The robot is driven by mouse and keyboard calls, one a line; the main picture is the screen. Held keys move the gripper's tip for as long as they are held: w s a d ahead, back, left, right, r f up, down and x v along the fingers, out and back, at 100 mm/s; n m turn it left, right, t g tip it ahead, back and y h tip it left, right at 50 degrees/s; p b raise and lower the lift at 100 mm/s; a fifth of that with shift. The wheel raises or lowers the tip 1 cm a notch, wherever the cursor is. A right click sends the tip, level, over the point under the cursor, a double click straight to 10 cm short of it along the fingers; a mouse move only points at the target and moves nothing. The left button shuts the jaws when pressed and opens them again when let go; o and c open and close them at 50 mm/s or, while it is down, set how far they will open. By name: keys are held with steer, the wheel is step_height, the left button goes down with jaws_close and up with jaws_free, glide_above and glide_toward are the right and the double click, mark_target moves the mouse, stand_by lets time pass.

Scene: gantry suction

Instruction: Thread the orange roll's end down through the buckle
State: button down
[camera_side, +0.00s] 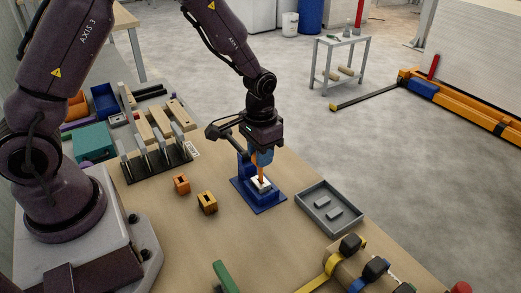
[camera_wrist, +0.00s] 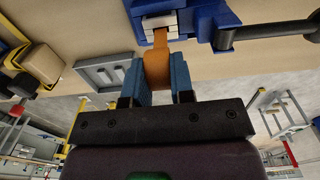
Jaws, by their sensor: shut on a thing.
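My gripper (camera_side: 262,157) is shut on an orange strap piece (camera_side: 261,170), which hangs down between its blue fingers. In the wrist view, my gripper (camera_wrist: 158,82) has the orange piece (camera_wrist: 157,68) pinched between both blue pads, its narrower end pointing away from the jaws. That end meets the white buckle (camera_wrist: 158,21), which sits on a blue fixture (camera_wrist: 208,20). In the side view, the white buckle (camera_side: 261,185) lies on the blue fixture (camera_side: 258,201), directly under my gripper. I cannot tell how far the end has passed into the slot.
A grey tray (camera_side: 306,207) with two small blocks stands right of the fixture. Two slotted blocks, orange (camera_side: 181,184) and yellow-brown (camera_side: 207,203), stand to its left. A dark rack (camera_side: 157,163) is behind left.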

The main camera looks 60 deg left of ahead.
steer(key=shift+f, duration=1.95)
steer(key=c, duration=0.9)
jaws_free()
steer(key=shift+r, duration=0.15)
step_height(320, 180, up, 13)
steer(key=shift+a+f, duration=0.1)
steer(key=shift+f, duration=0.05)
steer(key=s+r+t, duration=0.5)
steer(key=s+r, duration=1)
steer(key=s, duration=0.3)
steer(key=shift+r+t, duration=0.15)
steer(key=shift+t, duration=0.15)
